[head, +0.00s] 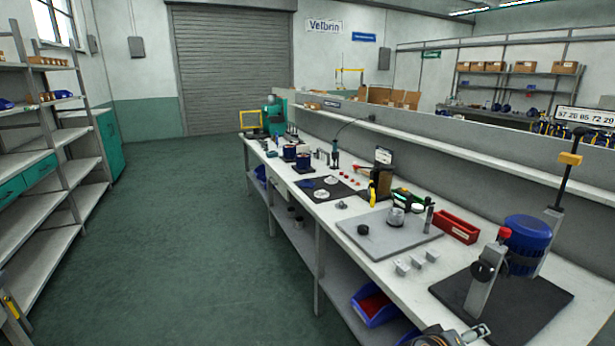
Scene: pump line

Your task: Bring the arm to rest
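Part of my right arm, apparently its gripper (452,336), shows at the bottom edge, low in front of the workbench (395,272). It is cut off by the frame, and I cannot tell whether its fingers are open or shut. It appears apart from the parts on the bench. My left gripper is not in view.
A blue motor unit (527,240) and a grey upright with a red knob (487,277) stand on a dark mat at the near right. A red bin (457,229) lies behind the grey plate (372,237). A blue bin (372,308) sits below. Floor (190,230) is clear.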

